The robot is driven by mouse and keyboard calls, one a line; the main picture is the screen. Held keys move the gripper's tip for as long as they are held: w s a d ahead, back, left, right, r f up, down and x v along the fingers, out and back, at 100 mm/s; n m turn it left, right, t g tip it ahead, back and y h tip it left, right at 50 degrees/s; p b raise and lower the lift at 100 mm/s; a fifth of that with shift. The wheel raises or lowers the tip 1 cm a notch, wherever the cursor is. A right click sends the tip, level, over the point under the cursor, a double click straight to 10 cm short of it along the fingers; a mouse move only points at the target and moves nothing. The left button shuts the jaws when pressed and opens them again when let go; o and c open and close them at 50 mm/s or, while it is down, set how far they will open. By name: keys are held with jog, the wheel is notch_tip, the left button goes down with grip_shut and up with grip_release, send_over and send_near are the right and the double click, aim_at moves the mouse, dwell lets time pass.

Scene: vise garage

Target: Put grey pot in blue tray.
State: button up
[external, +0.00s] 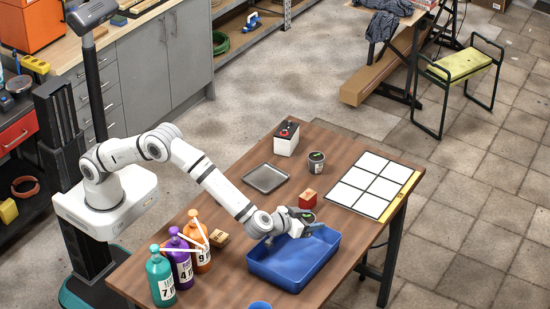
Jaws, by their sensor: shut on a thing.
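The blue tray (262,270) lies on the front right part of the wooden table. My gripper (307,222) is over the tray's far rim, shut on a small dark round thing. It looks like the grey pot (308,217), but the fingers hide most of it. I cannot tell whether it touches the tray. A similar dark grey pot (316,164) with a pale label stands upright on the table farther back. The tray's floor looks empty where I can see it.
A red block (307,199) sits just behind the tray. Green, purple and orange bottles (160,278) stand at the left, with a brown block (219,239) beside them. A grey metal tray (265,178), a white-and-black box (286,138) and a white grid board (368,184) lie farther back.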

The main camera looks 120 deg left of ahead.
notch_tip(320, 180, down, 7)
jog(key=shift+r, duration=0.2)
dwell(0.3)
jog(key=o, duration=0.7)
jog(key=shift+f, duration=0.2)
jog(key=shift+o, duration=0.2)
